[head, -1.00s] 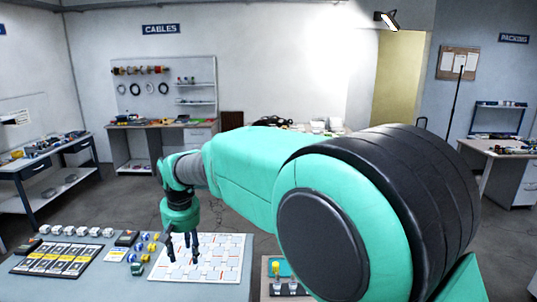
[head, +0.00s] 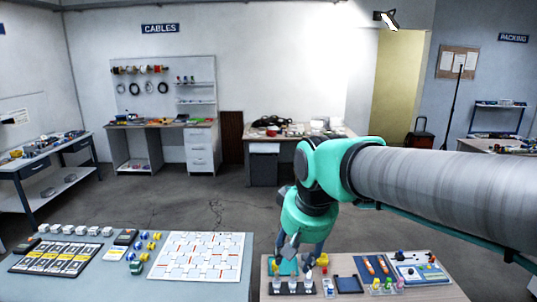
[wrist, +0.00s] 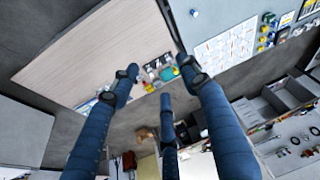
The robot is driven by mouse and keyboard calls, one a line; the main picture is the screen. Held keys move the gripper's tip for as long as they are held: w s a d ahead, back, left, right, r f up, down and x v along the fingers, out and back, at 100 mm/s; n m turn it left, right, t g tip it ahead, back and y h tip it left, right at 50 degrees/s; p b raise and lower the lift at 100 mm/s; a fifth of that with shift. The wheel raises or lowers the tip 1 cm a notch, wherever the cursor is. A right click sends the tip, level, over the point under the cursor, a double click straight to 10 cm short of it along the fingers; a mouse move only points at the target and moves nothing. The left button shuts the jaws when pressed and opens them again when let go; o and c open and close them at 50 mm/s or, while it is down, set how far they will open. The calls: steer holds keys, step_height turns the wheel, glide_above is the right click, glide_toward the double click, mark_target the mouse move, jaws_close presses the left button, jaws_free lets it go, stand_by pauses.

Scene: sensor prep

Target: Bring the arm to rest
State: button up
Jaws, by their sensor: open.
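My arm reaches in from the right of the head view and bends down at the wrist. My gripper (head: 305,256) hangs above the back left part of the right-hand table (head: 435,291). Its blue fingers are spread, with nothing between them, and they also show in the wrist view (wrist: 160,82). Beneath and near them are a teal item (head: 287,267) and a dark holder (head: 290,287) with small parts. The fingers partly hide these. I cannot tell how high the fingertips are above them.
The right-hand table also bears a dark square tray (head: 348,285), a board with orange-red parts (head: 376,266) and a white-blue panel (head: 418,273). The left table holds a white gridded sheet (head: 200,256) and a black rack (head: 55,258). A floor gap separates the tables.

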steer(key=s+d+f+m+t, duration=0.1)
steer(key=s+d+f, duration=0.1)
steer(key=s+d, duration=0.5)
steer(key=s+d+f+m+h, duration=0.1)
steer(key=s+d+f+m, duration=0.1)
steer(key=s+d, duration=0.6)
steer(key=s+f, duration=0.1)
steer(key=s, duration=0.3)
steer(key=shift+f+t+b, duration=0.35)
steer(key=shift+t+b, duration=0.05)
